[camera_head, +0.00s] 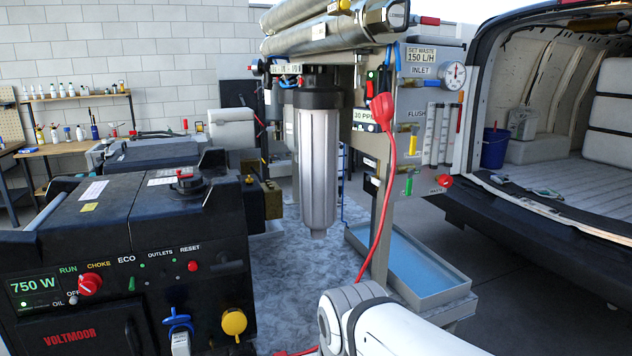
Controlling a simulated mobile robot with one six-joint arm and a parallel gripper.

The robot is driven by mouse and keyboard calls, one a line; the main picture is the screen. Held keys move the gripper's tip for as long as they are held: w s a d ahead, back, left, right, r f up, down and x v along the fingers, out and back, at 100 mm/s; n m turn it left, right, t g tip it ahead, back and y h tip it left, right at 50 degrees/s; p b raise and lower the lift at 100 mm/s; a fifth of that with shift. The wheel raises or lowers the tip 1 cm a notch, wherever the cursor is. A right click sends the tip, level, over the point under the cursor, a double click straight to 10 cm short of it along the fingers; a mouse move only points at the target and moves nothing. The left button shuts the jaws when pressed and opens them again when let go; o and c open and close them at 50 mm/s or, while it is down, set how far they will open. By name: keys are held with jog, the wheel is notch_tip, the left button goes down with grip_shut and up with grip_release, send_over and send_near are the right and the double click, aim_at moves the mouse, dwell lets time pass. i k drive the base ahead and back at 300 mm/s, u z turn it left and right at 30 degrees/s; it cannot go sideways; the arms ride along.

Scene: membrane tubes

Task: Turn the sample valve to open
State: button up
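The panel (418,95) of the membrane rig stands right of centre. It carries a yellow lever (413,146) below the FLUSH label and a green lever (409,185) lower down, both hanging roughly upright. A red round knob (445,181) sits near the WASTE label. A small label above the green lever is too small to read, so I cannot tell for certain which handle is the sample valve. My white arm shows at the bottom centre, below and in front of the panel. My gripper is outside the picture.
A red plug (382,108) with a red cable hangs before the panel. A blue-floored tray (443,287) lies below. A black generator (120,270) fills the left front; an open van (560,130) stands right.

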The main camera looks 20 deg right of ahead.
aim_at(377, 182)
jog(key=i, duration=0.95)
